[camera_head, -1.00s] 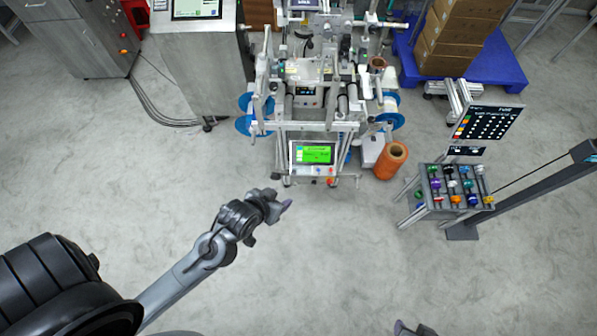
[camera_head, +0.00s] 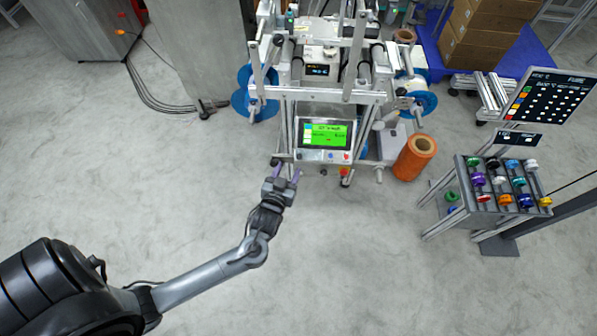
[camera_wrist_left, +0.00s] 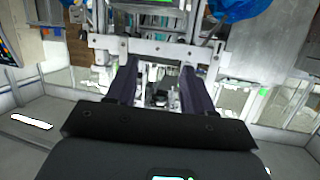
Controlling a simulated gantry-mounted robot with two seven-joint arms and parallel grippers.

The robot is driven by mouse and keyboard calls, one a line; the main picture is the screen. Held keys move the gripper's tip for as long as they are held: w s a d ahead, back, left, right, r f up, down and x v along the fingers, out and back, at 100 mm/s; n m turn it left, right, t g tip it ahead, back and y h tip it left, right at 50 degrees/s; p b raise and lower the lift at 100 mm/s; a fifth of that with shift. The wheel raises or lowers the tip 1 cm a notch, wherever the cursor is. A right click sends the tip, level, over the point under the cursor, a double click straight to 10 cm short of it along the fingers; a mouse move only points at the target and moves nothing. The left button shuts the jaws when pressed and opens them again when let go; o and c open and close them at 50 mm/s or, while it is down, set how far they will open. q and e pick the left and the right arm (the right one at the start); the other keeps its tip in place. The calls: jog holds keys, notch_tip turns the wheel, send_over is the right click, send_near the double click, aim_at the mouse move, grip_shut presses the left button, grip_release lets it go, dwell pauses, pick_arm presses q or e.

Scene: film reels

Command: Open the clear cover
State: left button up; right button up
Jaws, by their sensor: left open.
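I cannot make out a clear cover in either view. The machine (camera_head: 318,97) with rollers, metal rails and blue reels stands at the top middle of the head view. Its green-screen control panel (camera_head: 326,138) faces me at the front. My left gripper (camera_head: 284,172) is open and empty, just short of the machine's front, left of and below the panel. In the left wrist view its two dark fingers (camera_wrist_left: 160,85) stand apart, with the machine's pale metal front bar (camera_wrist_left: 150,48) beyond them. My right gripper is out of view.
An orange spool (camera_head: 415,158) stands on the floor right of the machine. A rack of colored spools (camera_head: 497,187) and a dark sign board (camera_head: 548,95) are farther right. Cardboard boxes (camera_head: 487,32) sit on a blue pallet at the back. The floor in front is clear.

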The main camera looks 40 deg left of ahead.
aim_at(299, 157)
pick_arm(q)
jog(key=w+a+f+t+y+b, duration=0.1)
jog(key=w+f+b, duration=0.2)
jog(key=f+b, duration=0.7)
jog(key=w+a+f+t+y+b, duration=0.1)
jog(key=w+a+f+b, duration=0.1)
jog(key=f+b, duration=0.8)
jog(key=b+x, duration=0.2)
jog(key=x, duration=0.1)
jog(key=b+x, duration=0.1)
jog(key=x, duration=0.2)
jog(key=b+x, duration=0.2)
jog(key=x, duration=0.1)
jog(key=shift+w+r+b, duration=0.3)
jog(key=shift+r, duration=0.05)
jog(key=shift+b+x, duration=0.3)
jog(key=shift+x, duration=0.5)
jog(key=shift+r, duration=0.15)
jog(key=shift+c, duration=0.4)
grip_shut()
